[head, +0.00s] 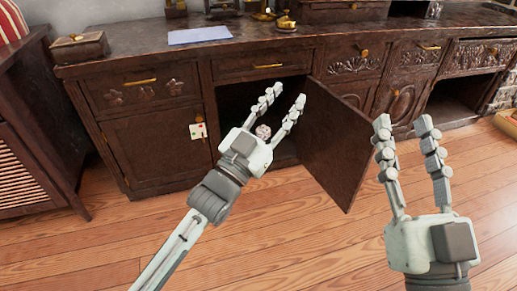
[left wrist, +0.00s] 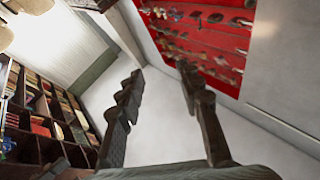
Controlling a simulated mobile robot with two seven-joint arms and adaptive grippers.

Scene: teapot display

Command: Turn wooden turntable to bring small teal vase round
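I cannot make out a wooden turntable or a small teal vase in either view. My left gripper (head: 287,96) is in front of the open cabinet bay (head: 236,98), its fingers apart. In the left wrist view my left gripper (left wrist: 160,76) is also open, with nothing seen between its fingers. A small pale patterned round thing (head: 263,131) shows between the finger bases in the head view. I cannot tell whether it is behind the gripper. My right gripper (head: 402,124) is open and empty over the floor at the right.
The cabinet door (head: 342,140) stands open between my grippers. A wooden box (head: 79,47), a blue-grey sheet (head: 199,35) and a small brass pot (head: 286,22) are on the dark countertop (head: 140,50). A slatted cabinet (head: 30,150) stands at the left. The floor (head: 290,230) is largely clear.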

